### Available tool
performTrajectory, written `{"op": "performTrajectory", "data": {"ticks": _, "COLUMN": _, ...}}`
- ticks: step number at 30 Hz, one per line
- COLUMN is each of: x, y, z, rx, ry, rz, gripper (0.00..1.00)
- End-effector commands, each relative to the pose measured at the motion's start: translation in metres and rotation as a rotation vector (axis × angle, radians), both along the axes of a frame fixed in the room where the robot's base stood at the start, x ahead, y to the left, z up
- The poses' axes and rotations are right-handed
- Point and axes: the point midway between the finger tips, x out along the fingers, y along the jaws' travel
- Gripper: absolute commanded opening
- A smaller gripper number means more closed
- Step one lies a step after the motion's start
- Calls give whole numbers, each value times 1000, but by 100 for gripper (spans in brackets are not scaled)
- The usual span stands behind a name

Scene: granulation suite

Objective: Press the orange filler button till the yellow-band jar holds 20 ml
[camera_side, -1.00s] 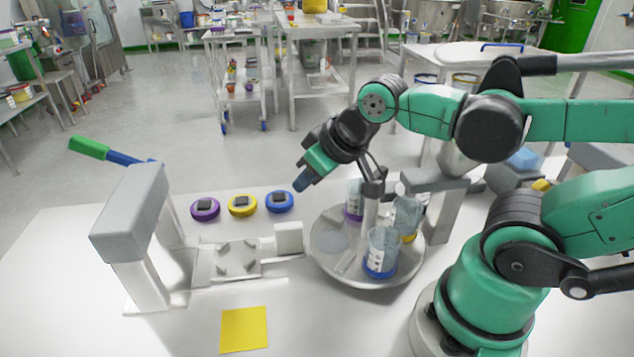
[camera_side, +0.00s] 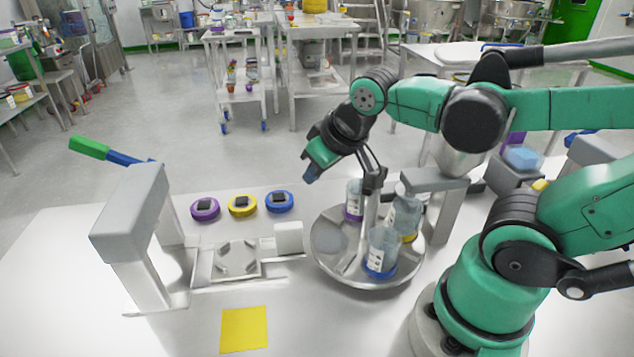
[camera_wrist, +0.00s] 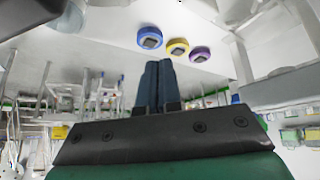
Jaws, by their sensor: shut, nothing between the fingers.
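The yellow-band jar (camera_side: 404,222) stands on the round metal turntable (camera_side: 333,268), partly hidden behind the blue-band jar (camera_side: 381,255). I cannot read its fill level. The purple-band jar (camera_side: 354,203) stands at the turntable's back. A grey bracket (camera_side: 435,181) reaches over the yellow-band jar from the right. No orange button can be made out in either view. My gripper (camera_side: 310,174) is shut and empty, in the air behind and left of the turntable. In the wrist view its fingers (camera_wrist: 159,68) are together, with nothing between them.
Purple (camera_side: 205,209), yellow (camera_side: 242,205) and blue (camera_side: 279,202) lids with black knobs lie left of the turntable. A grey press (camera_side: 131,215) with a green-tipped lever stands at the left. A yellow square (camera_side: 244,329) lies at the front. A grey box (camera_side: 515,175) stands right.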

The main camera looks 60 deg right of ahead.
Motion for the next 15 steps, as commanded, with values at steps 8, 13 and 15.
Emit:
{"op": "performTrajectory", "data": {"ticks": 8, "x": 1, "y": -94, "z": 0, "rx": -227, "ry": 159, "rz": -462, "gripper": 0}}
{"op": "performTrajectory", "data": {"ticks": 13, "x": -7, "y": -139, "z": 5, "rx": -360, "ry": 197, "rz": -718, "gripper": 0}}
{"op": "performTrajectory", "data": {"ticks": 15, "x": -10, "y": -151, "z": 6, "rx": -398, "ry": 202, "rz": -789, "gripper": 0}}
